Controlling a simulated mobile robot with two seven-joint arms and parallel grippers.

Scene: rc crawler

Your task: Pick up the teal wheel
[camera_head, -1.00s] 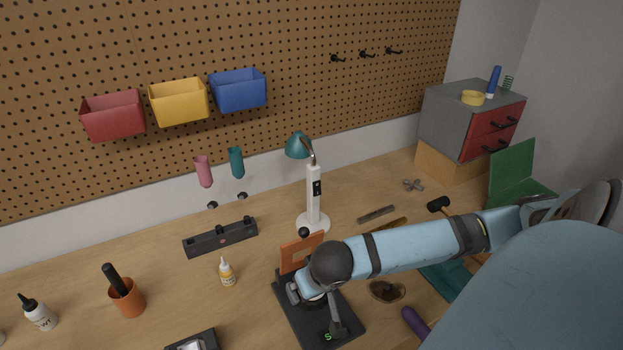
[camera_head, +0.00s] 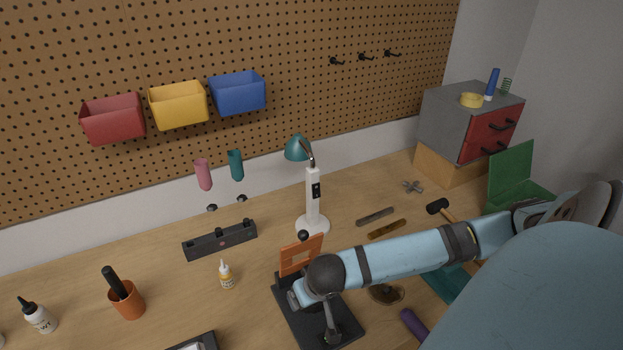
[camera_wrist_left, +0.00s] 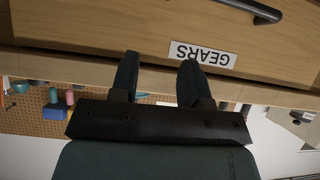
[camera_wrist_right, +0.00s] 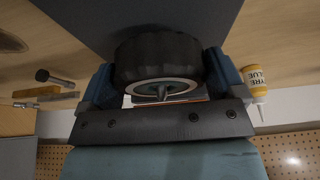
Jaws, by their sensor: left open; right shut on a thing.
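A wheel (camera_wrist_right: 150,55) with a black tyre and a pale rim with some teal sits between the fingers of my right gripper (camera_wrist_right: 160,75) in the right wrist view. That gripper is shut on it, with a finger on each side of the tyre. In the head view my right gripper (camera_head: 318,312) is over the black stand (camera_head: 350,330) with the orange plate (camera_head: 301,256); the wheel is not clearly seen there. My left gripper (camera_wrist_left: 157,65) is open and empty in the left wrist view, near a wooden drawer front labelled GEARS (camera_wrist_left: 203,54).
A glue bottle (camera_head: 226,275) and an orange cup (camera_head: 128,302) stand left of the stand. A white lamp (camera_head: 313,200) is behind it. A small round dish (camera_head: 392,297) and a purple handle (camera_head: 413,324) lie to the right, by my arm.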

